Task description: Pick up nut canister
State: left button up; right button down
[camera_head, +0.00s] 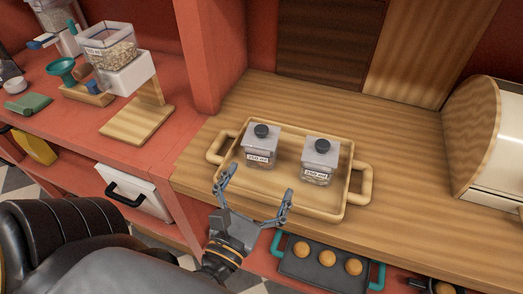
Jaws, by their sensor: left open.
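Two clear square canisters with grey lids, black knobs and white labels stand upright on a wooden tray (335,205). The left canister (260,146) is nearer the tray's left handle; the right canister (319,162) stands toward the right handle. The labels are too small to read surely, so I cannot tell which holds nuts. My left gripper (257,193) is open and empty, at the tray's near edge, with its fingers spread below and in front of the left canister. It looks apart from both canisters. My right gripper is not in view.
The tray rests on a wooden counter (410,140). A bread box (490,140) stands at right. A lower tray with round orange-brown items (327,258) is below the counter edge. A red post (212,55) and a grain dispenser (110,50) are at left.

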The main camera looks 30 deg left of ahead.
aim_at(257, 149)
pick_arm(q)
jog(key=a+n, duration=0.1)
jog(key=f+n+g+y, duration=0.1)
jog(key=s+a+n+y, duration=0.1)
jog(key=n, duration=0.1)
jog(key=shift+s+a+f, duration=0.1)
jog(key=shift+a+f, duration=0.15)
jog(key=shift+a, duration=0.1)
jog(key=shift+w+a+n+g+y, duration=0.2)
jog(key=shift+a+n+g+y, duration=0.1)
jog(key=p+x, duration=0.4)
jog(key=x, duration=0.4)
jog(key=shift+w+f, duration=0.15)
jog(key=shift+w, duration=0.05)
jog(key=p+x, duration=0.1)
jog(key=x, duration=0.1)
jog(key=p+x, duration=0.1)
jog(key=x, duration=0.2)
jog(key=shift+f, duration=0.2)
jog(key=shift+s+d, duration=0.1)
jog(key=shift+c, duration=1.1)
jog(key=c, duration=1.1)
jog(key=shift+c, duration=0.5)
jog(key=shift+r, duration=0.15)
